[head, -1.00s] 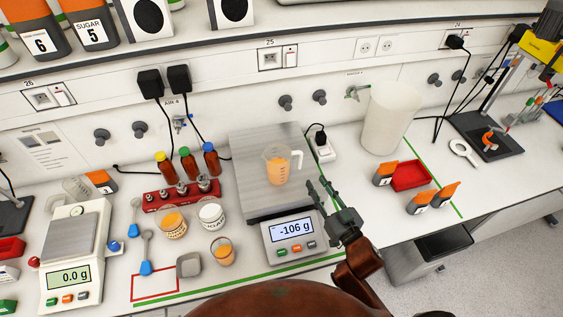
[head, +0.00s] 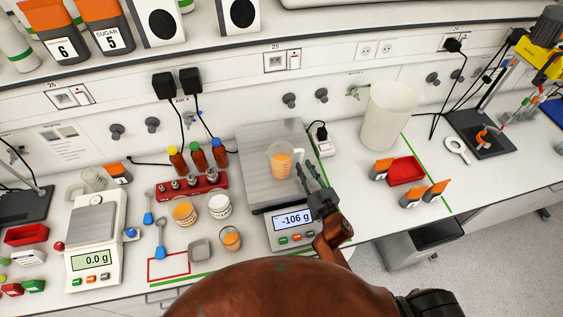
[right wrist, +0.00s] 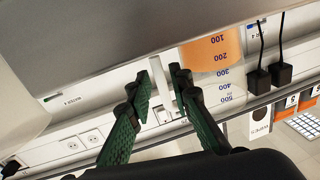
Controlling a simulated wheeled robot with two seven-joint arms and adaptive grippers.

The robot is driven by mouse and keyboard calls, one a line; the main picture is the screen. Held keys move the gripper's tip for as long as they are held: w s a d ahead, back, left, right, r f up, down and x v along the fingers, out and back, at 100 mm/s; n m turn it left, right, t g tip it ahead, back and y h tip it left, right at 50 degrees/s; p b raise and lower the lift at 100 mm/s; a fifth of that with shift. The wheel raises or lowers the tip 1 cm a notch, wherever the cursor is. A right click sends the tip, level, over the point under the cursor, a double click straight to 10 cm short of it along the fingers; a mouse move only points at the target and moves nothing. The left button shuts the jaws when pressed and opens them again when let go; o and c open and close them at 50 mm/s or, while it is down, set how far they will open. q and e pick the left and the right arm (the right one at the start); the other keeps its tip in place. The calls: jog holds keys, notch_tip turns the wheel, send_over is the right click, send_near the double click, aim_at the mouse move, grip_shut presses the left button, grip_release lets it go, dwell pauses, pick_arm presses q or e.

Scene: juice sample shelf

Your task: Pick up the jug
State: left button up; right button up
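The jug (head: 281,163) is a clear measuring jug with orange liquid. It stands upright on the steel plate of the large scale (head: 258,182), with its handle on the right side. My right gripper (head: 309,176) is just right of the jug, its dark green fingers pointing at the handle. In the right wrist view the jug (right wrist: 213,52) appears upside down with its blue marks. There the fingers of my right gripper (right wrist: 161,82) are apart, and the pale handle shows between or just beyond their tips; contact cannot be told. My left gripper is out of view.
A rack (head: 193,187) with capped bottles, two filled tubs and a small beaker (head: 231,239) stand left of the large scale. A white cylinder (head: 388,115) and a red tray (head: 406,170) stand to its right. The scale display reads -106 g.

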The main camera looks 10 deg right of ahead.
aim_at(301, 159)
jog(key=w, duration=0.4)
jog(key=shift+w+a+r+p, duration=0.15)
jog(key=shift+w+a+p, duration=0.05)
jog(key=shift+a+p, duration=0.15)
jog(key=shift+s+d, duration=0.1)
grip_shut()
jog(key=shift+r, duration=0.1)
